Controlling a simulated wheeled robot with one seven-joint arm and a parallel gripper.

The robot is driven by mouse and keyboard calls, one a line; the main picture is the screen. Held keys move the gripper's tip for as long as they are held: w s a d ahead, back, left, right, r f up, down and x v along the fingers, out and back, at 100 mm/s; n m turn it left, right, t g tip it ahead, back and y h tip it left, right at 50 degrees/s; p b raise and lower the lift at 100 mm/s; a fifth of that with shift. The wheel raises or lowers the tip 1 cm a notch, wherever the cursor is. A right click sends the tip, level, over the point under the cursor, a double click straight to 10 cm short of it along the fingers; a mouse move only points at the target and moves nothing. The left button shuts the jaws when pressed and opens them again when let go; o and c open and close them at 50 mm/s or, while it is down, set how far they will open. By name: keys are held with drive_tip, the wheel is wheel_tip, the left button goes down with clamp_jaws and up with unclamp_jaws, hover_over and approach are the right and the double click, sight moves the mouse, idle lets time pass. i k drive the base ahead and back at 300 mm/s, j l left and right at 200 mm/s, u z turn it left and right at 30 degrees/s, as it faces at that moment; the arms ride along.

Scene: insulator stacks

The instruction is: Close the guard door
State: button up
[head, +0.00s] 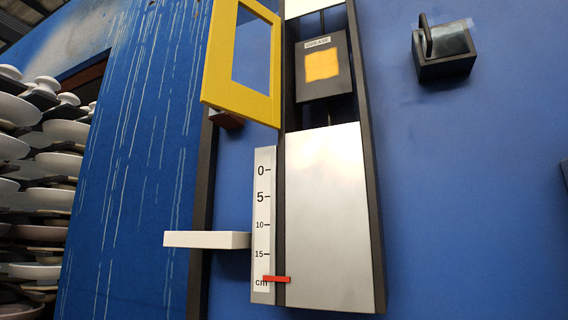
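A yellow frame with a window (216,80) stands at an angle at the upper left of a tall dark-railed housing; it looks like a guard door swung out to the left. Its right edge is by the left rail. Beside it, the opening shows a dark plate with an orange square, labelled GREASE (340,85). A plain silver panel (330,220) fills the housing below the opening. I cannot tell for sure whether the yellow frame or the silver panel is the guard door. My gripper is not in view.
A centimetre scale (263,210) with a red marker (277,279) runs along the housing's left side. A white ledge (207,240) juts left of it. A dark box with a handle (444,55) sits at upper right. Insulator stacks (40,190) stand at far left.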

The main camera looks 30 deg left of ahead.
sight(218, 91)
drive_tip(key=j, duration=0.4)
drive_tip(key=k+j+z, duration=0.1)
drive_tip(key=j, duration=0.3)
drive_tip(key=k+j, duration=0.1)
drive_tip(key=j, duration=0.3)
drive_tip(key=k+j+z, duration=0.1)
drive_tip(key=j, duration=0.3)
drive_tip(key=k+j, duration=0.1)
drive_tip(key=j, duration=0.3)
drive_tip(key=k+j+z, duration=0.1)
drive_tip(key=j, duration=0.3)
